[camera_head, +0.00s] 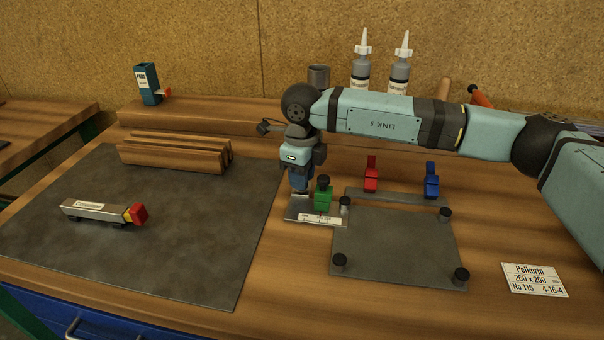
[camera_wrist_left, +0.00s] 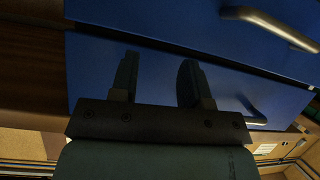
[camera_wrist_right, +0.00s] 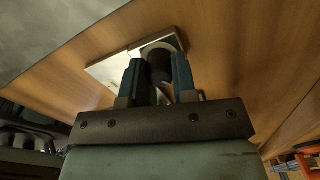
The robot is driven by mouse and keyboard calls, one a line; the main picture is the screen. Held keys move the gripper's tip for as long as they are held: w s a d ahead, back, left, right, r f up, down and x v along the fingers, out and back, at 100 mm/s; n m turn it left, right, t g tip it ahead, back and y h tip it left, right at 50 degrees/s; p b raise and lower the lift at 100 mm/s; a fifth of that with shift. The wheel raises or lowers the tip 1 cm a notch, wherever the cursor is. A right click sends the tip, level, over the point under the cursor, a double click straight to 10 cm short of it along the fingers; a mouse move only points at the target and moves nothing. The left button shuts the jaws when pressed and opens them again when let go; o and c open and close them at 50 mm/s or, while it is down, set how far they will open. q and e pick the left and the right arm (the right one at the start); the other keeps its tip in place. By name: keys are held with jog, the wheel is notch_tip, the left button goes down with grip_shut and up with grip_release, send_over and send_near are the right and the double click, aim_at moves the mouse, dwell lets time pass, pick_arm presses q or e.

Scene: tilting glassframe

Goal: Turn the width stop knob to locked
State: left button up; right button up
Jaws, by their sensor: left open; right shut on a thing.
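The width stop is a flat metal plate (camera_head: 298,211) with a white scale strip, at the left of the grey jig plate. A green block (camera_head: 322,199) with a black top stands on it. My right gripper (camera_head: 300,186) points down at the plate's rear left. In the right wrist view its fingers (camera_wrist_right: 158,80) are shut on a dark round knob (camera_wrist_right: 158,64), which stands on the light plate over a pale disc. In the head view the gripper hides this knob, and I cannot read its setting. My left gripper (camera_wrist_left: 159,80) is open and empty before a blue drawer front (camera_wrist_left: 225,75).
The jig plate (camera_head: 395,250) has black corner pegs. Red (camera_head: 371,178) and blue (camera_head: 431,183) clamps stand behind it. A dark mat (camera_head: 150,250) on the left holds a metal tool with a red end (camera_head: 95,211) and wooden strips (camera_head: 170,155). Bottles (camera_head: 399,75) stand behind my right arm.

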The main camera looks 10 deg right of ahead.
jog(key=m, duration=0.5)
jog(key=shift+m+p, duration=0.35)
jog(key=shift+m, duration=0.05)
dwell(0.4)
jog(key=o, duration=0.9)
jog(key=shift+o, duration=0.2)
notch_tip(320, 180, up, 14)
jog(key=p, duration=0.2)
